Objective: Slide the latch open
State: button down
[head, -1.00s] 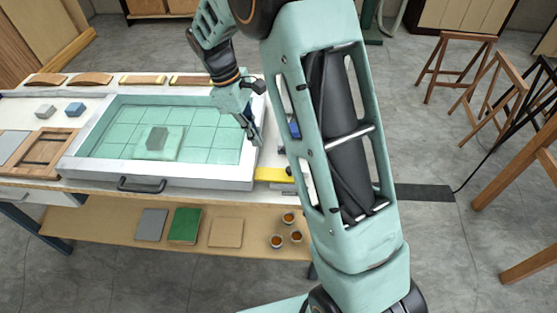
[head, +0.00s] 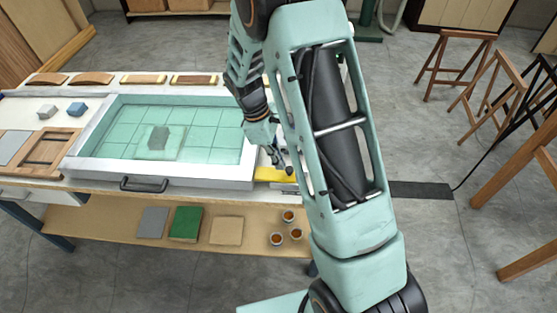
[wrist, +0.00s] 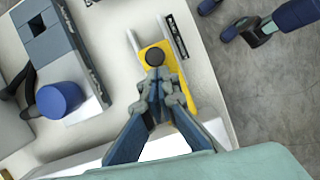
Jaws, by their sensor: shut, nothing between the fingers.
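The latch shows in the wrist view as a yellow sliding plate (wrist: 206,106) with a round black knob (wrist: 155,56) at its far end. It lies between pale metal rails on the white table surface. In the head view the yellow plate (head: 270,174) is at the right end of the table, partly hidden by my arm. My gripper (wrist: 160,80) is shut and empty, its tips over the plate, just below the knob in the picture. I cannot tell whether they touch the knob. In the head view my gripper (head: 284,163) is just above the yellow plate.
A device with a blue round knob (wrist: 58,100) stands left of the latch in the wrist view. A black label strip (wrist: 177,36) lies beside the rails. The white-framed teal basin (head: 210,180) is left of the latch. The table's right edge is close by.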

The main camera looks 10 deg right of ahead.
aim_at(290, 167)
jog(key=d, duration=0.2)
jog(key=s+d, duration=0.1)
jog(key=d, duration=0.1)
jog(key=shift+s, duration=0.2)
jog(key=shift+a, duration=0.1)
jog(key=shift+w+a+r, duration=0.15)
jog(key=shift+w+a, duration=0.05)
jog(key=shift+a, duration=0.1)
jog(key=a, duration=0.1)
jog(key=w+a+r, duration=0.2)
jog(key=shift+w+a, duration=0.1)
jog(key=shift+a, duration=0.1)
jog(key=s+v, duration=0.1)
jog(key=v, duration=0.7)
jog(key=shift+w+r+b, duration=0.2)
jog(key=shift+w+b, duration=0.05)
jog(key=shift+b, duration=0.05)
